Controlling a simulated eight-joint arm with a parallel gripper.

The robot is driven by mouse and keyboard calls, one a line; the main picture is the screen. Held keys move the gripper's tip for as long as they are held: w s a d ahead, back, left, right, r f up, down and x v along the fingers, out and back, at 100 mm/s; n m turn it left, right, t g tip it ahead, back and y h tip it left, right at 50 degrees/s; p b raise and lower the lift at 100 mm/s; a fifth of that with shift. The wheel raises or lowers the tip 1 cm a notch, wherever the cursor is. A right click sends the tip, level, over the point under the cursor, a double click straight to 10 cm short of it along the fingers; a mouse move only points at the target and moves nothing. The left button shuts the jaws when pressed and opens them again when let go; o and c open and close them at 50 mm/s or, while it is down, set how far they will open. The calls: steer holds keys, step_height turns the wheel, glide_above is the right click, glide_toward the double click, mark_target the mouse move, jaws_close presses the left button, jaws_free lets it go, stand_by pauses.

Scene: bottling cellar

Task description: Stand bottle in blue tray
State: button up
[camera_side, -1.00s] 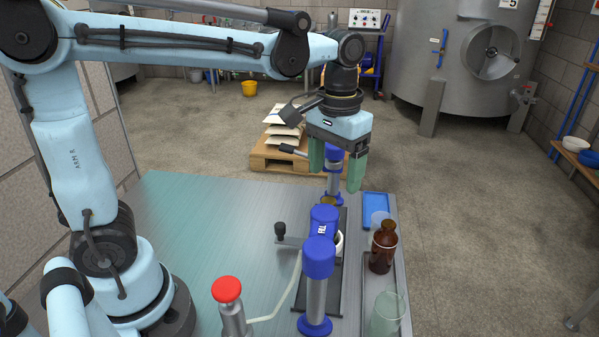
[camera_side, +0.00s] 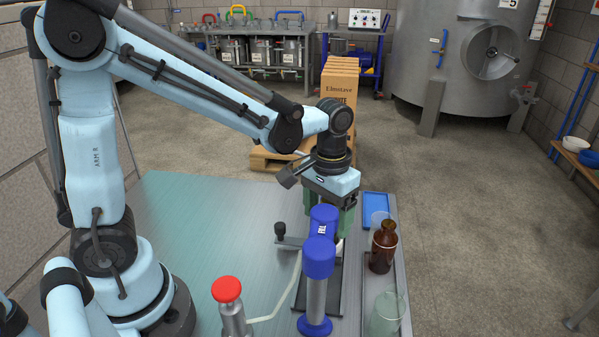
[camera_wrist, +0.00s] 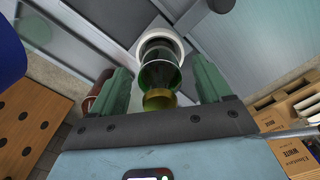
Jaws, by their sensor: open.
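A dark green bottle (camera_wrist: 158,74) with an olive-yellow band or rim stands in a white ring (camera_wrist: 177,42) in the wrist view. My gripper (camera_wrist: 159,68) is open, its green fingers on either side of the bottle with visible gaps. In the side view my gripper (camera_side: 330,216) is low behind the blue-headed machine (camera_side: 320,258), which hides the bottle and most of the fingers. The blue tray (camera_side: 376,199) lies at the far right corner of the table, to the right of my gripper. Its visible part looks empty.
A red-topped post (camera_side: 228,292) is at the front. The table's left half (camera_side: 205,220) is clear.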

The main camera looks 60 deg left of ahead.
steer(key=shift+f, duration=0.8)
steer(key=c, duration=1.4)
steer(key=shift+r, duration=0.15)
